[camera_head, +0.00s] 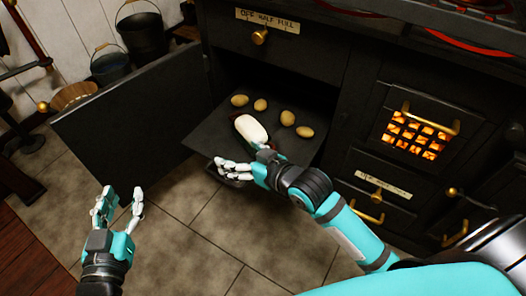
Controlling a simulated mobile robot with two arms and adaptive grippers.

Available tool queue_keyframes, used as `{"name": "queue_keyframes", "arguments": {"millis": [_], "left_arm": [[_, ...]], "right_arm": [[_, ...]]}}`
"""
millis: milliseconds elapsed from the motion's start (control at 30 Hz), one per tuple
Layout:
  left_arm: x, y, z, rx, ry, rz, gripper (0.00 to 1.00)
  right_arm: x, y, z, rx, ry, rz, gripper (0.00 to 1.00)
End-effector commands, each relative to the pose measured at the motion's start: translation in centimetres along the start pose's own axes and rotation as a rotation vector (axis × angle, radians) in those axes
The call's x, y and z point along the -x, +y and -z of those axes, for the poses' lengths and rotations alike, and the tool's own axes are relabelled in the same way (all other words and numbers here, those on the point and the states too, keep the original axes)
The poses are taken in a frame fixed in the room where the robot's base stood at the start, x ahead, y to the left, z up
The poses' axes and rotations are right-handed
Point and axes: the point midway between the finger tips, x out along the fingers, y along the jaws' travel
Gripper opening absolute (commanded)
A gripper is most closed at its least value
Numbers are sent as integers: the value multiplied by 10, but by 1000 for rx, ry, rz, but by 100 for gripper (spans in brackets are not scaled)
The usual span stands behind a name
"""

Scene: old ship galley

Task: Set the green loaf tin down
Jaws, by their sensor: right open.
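I cannot make out a green loaf tin in the head view. A pale, rounded, loaf-shaped thing (251,129) lies on a dark flat shelf (205,133) in the open stove compartment. A thin dark red edge shows beside it. My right gripper (232,170) is open just in front of this pale thing, low near the shelf's front edge. Its hand covers part of the shelf, and I cannot tell whether it touches anything. My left gripper (120,203) is open and empty above the floor, further left.
Several small brown rolls or potatoes (260,104) lie on the shelf behind the pale thing. The open black door (130,120) stands out to the left. A glowing grate (417,135) is at the right. Buckets (141,30) stand back left. The tiled floor (190,225) is clear.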

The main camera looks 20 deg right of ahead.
Motion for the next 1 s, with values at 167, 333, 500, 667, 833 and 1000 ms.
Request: {"name": "queue_keyframes", "arguments": {"millis": [167, 333, 500, 667, 833, 1000], "left_arm": [[0, 0, 1, 0, 1, 0, 40], [0, 0, 1, 0, 1, 0, 40], [0, 0, 1, 0, 2, 0, 40], [0, 0, 1, 0, 2, 0, 40], [0, 0, 1, 1, 2, 0, 40], [0, 0, 1, 1, 2, 0, 40]], "right_arm": [[65, -14, 21, 3, 183, -111, 88], [95, -9, 33, 27, 248, -186, 88], [98, -8, 34, 33, 254, -194, 88], [97, -8, 34, 32, 253, -192, 88], [97, -8, 34, 32, 252, -191, 88], [97, -8, 34, 31, 252, -191, 88]]}}
